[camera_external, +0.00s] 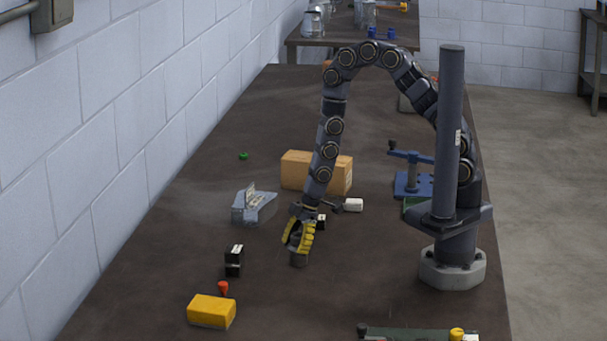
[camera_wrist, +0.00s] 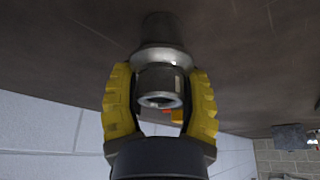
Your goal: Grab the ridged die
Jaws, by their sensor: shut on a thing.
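A grey metal round piece with a stepped collar, which I take to be the ridged die, is between the yellow fingers of my gripper (camera_external: 299,237). In the external view the lower end of the die (camera_external: 298,260) shows below the fingertips, close to the brown table. Whether it touches the table is not clear. In the wrist view the die (camera_wrist: 160,58) sits upright in line with my gripper (camera_wrist: 160,85), one yellow finger on each side. The fingers are shut on it. Its ridges are hard to make out.
A cardboard box (camera_external: 295,170) and a grey angular metal piece (camera_external: 253,208) stand behind my gripper. A black block (camera_external: 233,260), a red piece (camera_external: 223,288) and a yellow block (camera_external: 211,312) are left. A blue tool (camera_external: 412,182) stands right.

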